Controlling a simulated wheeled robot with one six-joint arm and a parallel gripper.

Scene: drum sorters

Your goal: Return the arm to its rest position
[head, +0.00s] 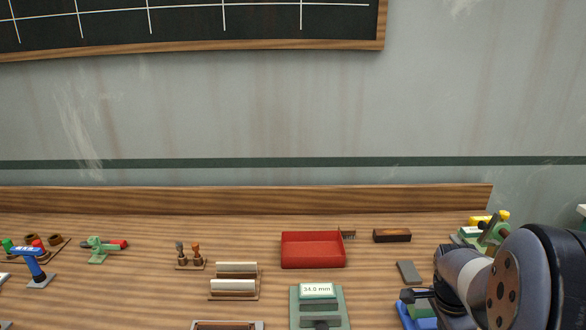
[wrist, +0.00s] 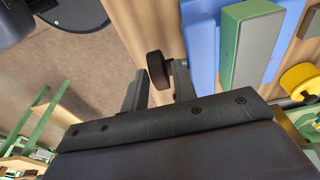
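My arm (head: 505,285) stands at the right edge of the head view, bent low over the right end of the bench. In the wrist view my gripper (wrist: 161,70) has its two grey fingers apart, with a gap between them. A dark round knob-like piece (wrist: 159,72) shows at the fingertips, close by the right finger; I cannot tell whether it touches. Nothing is clearly gripped. In the head view the arm's own links hide most of the gripper.
A blue base (wrist: 202,45) with a green-and-grey block (wrist: 250,45) lies close to the fingers. A red tray (head: 313,250), a green gauge reading 34.0 mm (head: 318,292) and a grey block (head: 409,271) sit left of my arm. Bare wood lies between them.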

